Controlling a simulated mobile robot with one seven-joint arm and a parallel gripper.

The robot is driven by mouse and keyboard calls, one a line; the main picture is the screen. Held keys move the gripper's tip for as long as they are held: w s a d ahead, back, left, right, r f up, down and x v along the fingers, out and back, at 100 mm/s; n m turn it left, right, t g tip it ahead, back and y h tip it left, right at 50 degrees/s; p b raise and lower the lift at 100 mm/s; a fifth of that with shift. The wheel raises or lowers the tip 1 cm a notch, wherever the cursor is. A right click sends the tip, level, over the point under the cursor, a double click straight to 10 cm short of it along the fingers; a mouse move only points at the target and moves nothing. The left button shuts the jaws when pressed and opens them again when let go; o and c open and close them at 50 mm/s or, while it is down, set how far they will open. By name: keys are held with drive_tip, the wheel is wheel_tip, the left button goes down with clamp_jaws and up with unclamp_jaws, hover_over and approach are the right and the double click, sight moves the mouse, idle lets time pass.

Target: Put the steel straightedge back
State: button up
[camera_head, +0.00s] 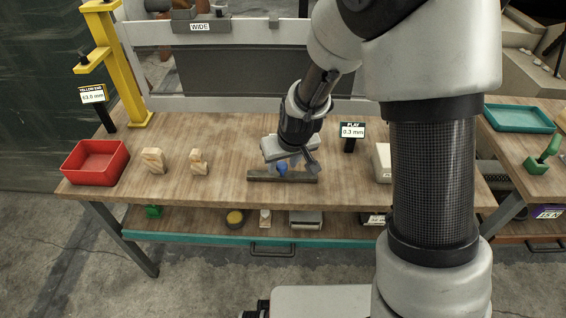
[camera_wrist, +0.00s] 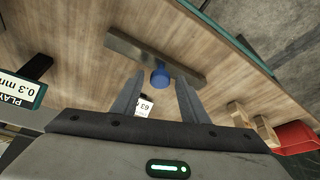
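The steel straightedge, a dark grey bar (camera_head: 305,178) with a blue knob (camera_head: 282,169), lies on the wooden bench near its front edge. In the wrist view the bar (camera_wrist: 130,44) runs slantwise beyond my fingertips, and the blue knob (camera_wrist: 160,76) shows between and just past them. My gripper (camera_head: 284,163) is above the bar, close to the knob. In the wrist view its two fingers (camera_wrist: 159,88) are spread, with nothing gripped. I cannot tell whether the fingertips reach down beside the knob. A small white label marked 63 (camera_wrist: 145,106) shows between the fingers.
A red tray (camera_head: 96,163) and two wooden blocks (camera_head: 154,160) (camera_head: 198,161) stand to the left. A "PLAY 0.3 mm" sign (camera_head: 352,130) stands behind right, and a pale box (camera_head: 382,163) sits by my arm. A yellow post (camera_head: 126,70) and grey frame stand at the back.

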drive_tip(key=shift+r, duration=0.55)
drive_tip(key=s+d+r+m+p, duration=0.1)
drive_tip(key=s+d+r, duration=0.25)
drive_tip(key=r, duration=0.35)
drive_tip(key=s+d+r+p, duration=0.1)
drive_tip(key=s+d+r, duration=0.2)
drive_tip(key=s+r, duration=0.35)
drive_tip(key=s+d+r+m+p, duration=0.1)
drive_tip(key=s+d+r, duration=0.15)
drive_tip(key=r, duration=0.65)
drive_tip(key=s+d+r+m+t+h, duration=0.1)
drive_tip(key=s+d+r, duration=0.3)
drive_tip(key=s, duration=0.5)
drive_tip(key=shift+s+d+m+h, duration=0.3)
drive_tip(key=shift+s+d+m, duration=0.1)
drive_tip(key=shift+d+m, duration=0.2)
wheel_tip(320, 180, up, 15)
drive_tip(key=p, duration=1.5)
